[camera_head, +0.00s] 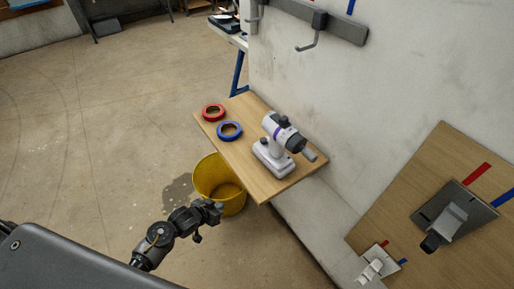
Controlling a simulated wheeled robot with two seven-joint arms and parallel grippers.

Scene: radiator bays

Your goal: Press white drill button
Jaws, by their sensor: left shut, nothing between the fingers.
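A white drill (278,145) with a purple band and a grey tip stands upright on a wooden shelf (261,184) fixed to the wall. Its tip points to the lower right. The white button cannot be made out at this size. My left gripper (217,208) is shut and empty, in front of the yellow bucket and below the shelf's front edge, apart from the drill. My right gripper is not in view.
A red ring (213,112) and a blue ring (229,131) lie on the shelf, left of the drill. A yellow bucket (211,171) stands on the floor below. A wooden board (452,188) with switches is on the wall at right. The floor at left is clear.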

